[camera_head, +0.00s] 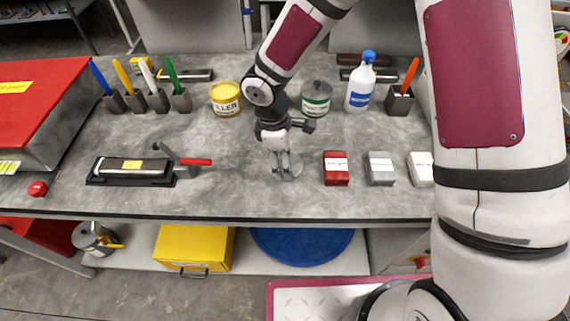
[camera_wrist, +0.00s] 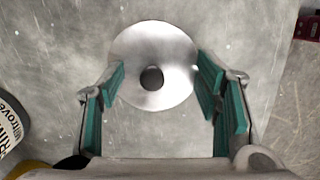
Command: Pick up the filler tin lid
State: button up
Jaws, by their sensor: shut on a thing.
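The filler tin lid is a round silver disc with a dark knob or hole at its centre. It shows in the wrist view (camera_wrist: 133,48) between the green-padded fingers, and in the head view (camera_head: 297,161) at the middle of the grey bench. My gripper (camera_wrist: 160,68) points down and is shut on the lid, with one finger at each side of its rim. In the head view my gripper (camera_head: 286,172) partly hides the lid. The lid is at or close to the bench top; I cannot tell whether it touches. The yellow filler tin (camera_head: 226,103) stands behind, to the left.
A green-labelled tin (camera_head: 316,104) and a white bottle (camera_head: 361,82) stand behind my gripper. Red (camera_head: 336,176), grey (camera_head: 380,175) and white blocks lie to its right. A sanding block with a red-handled tool (camera_head: 190,161) lies left. The bench's front edge (camera_head: 250,217) is near.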

jog(key=shift+w+d+f, duration=0.1)
jog(key=shift+w+d, duration=0.05)
jog(key=shift+d, duration=0.05)
